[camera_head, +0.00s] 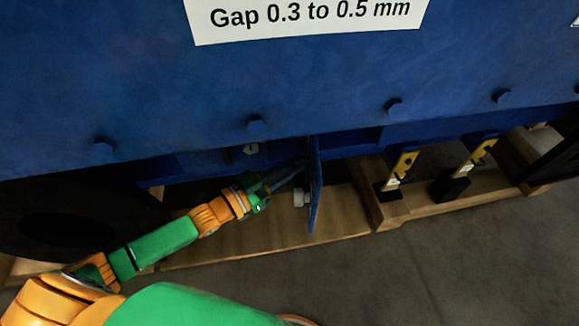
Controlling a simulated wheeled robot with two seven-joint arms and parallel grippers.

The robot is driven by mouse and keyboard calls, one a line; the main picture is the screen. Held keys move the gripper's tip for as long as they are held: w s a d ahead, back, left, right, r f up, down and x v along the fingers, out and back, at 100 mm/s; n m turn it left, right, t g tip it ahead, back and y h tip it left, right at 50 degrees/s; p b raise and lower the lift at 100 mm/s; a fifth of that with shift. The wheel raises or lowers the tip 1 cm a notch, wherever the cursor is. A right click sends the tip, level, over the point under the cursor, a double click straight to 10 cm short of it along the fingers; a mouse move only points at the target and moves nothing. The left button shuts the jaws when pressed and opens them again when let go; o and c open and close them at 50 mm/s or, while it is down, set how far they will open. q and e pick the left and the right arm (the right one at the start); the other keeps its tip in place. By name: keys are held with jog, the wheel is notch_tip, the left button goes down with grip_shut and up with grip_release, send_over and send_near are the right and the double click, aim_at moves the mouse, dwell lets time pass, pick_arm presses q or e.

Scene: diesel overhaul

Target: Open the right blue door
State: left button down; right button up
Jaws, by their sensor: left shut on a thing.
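A narrow blue door (315,188) shows almost edge-on below the big blue panel, standing out from the blue body toward me. A pale knob or bolt (301,197) sits on its left face. I take this as the right blue door. My left arm comes in from the lower left, and my left gripper (289,176) is at the door's left side, shut on the door near its upper part. The dark fingertips are in shadow, so the exact point of grip is hard to see. My right gripper is not in view.
The blue panel (300,85) with a white gap label (312,18) overhangs the area. Two yellow-and-black tools or latches (400,165) (478,155) stand to the right by wooden beams (455,192). A dark round shape (75,225) is at left. Grey floor (440,270) is clear.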

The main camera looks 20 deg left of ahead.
pick_arm(q)
jog(key=shift+w+a+r, duration=0.15)
jog(key=c, duration=1)
grip_release()
jog(key=shift+w, duration=0.15)
jog(key=shift+o, duration=0.8)
jog(key=shift+w+f, duration=0.3)
jog(key=shift+f, duration=0.1)
jog(key=v, duration=0.7)
jog(key=shift+s+p, duration=0.15)
jog(key=shift+p, duration=0.2)
